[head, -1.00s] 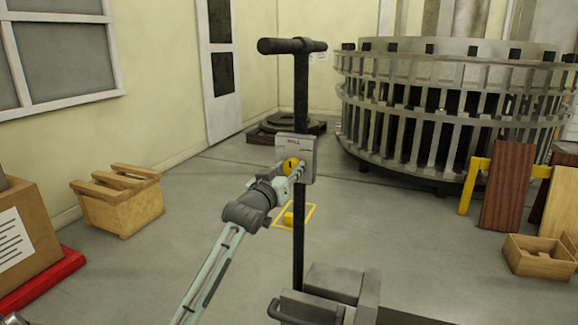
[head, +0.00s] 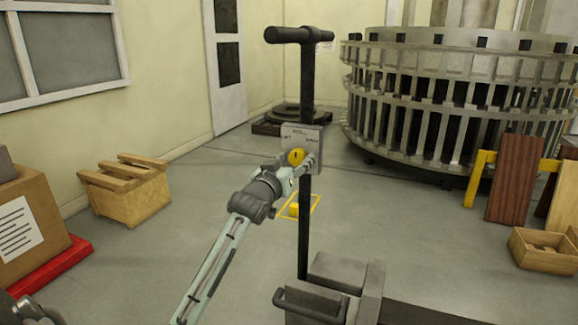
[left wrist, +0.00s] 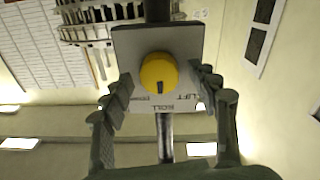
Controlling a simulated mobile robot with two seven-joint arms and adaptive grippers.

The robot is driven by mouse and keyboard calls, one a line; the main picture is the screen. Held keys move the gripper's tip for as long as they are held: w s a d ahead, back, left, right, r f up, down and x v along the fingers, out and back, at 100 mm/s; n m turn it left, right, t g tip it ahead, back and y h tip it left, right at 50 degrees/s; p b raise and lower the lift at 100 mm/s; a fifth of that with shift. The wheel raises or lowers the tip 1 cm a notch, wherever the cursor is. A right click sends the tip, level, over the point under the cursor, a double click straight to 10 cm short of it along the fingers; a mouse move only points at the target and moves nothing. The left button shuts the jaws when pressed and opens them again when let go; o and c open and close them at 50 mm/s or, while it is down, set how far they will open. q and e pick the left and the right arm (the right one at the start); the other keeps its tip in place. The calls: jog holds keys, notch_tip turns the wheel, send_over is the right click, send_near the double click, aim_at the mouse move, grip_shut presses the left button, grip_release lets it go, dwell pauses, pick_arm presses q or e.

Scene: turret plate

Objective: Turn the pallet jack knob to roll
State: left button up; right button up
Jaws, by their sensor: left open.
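The yellow round knob (head: 295,156) sits on the grey plate (head: 316,141) fixed to the dark upright pole of the pallet jack (head: 305,235). In the left wrist view the knob (left wrist: 159,73) faces me, with a short black mark at its edge pointing to the bottom of the picture. Upside-down lettering, small but partly legible as LIFT and ROLL, lies on the plate (left wrist: 125,45) beyond the mark. My left gripper (head: 298,164) is open in front of the plate, its fingers on both sides of the knob with gaps to it. My right gripper is out of view.
A T-shaped handle (head: 300,35) tops the pole. A yellow floor square (head: 316,207) with a small yellow block lies behind it. A wooden crate (head: 125,192) stands left, a large slatted metal ring (head: 400,115) back right. Open floor lies between.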

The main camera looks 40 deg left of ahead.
pick_arm(q)
jog(key=v, duration=1.1)
jog(key=shift+s, duration=0.3)
jog(key=shift+d, duration=0.15)
jog(key=s+d+f+m+g+h, duration=0.1)
jog(key=s+d+f+g, duration=0.1)
jog(key=f, duration=0.5)
jog(key=s+d+f+m+g, duration=0.1)
jog(key=s+d+f+g, duration=0.15)
jog(key=f, duration=0.55)
jog(key=s+d+f+m+g+h, duration=0.1)
jog(key=f+g, duration=0.1)
jog(key=f, duration=0.5)
jog(key=s+d+f+m+g, duration=0.1)
jog(key=s+d+f+g, duration=0.3)
jog(key=s+f, duration=0.5)
jog(key=s+d+f+m+g, duration=0.2)
jog(key=s+d+f+g, duration=0.2)
jog(key=s+f, duration=0.6)
jog(key=shift+s+f+h, duration=0.3)
jog(key=shift+s+f, duration=0.05)
jog(key=shift+s, duration=0.05)
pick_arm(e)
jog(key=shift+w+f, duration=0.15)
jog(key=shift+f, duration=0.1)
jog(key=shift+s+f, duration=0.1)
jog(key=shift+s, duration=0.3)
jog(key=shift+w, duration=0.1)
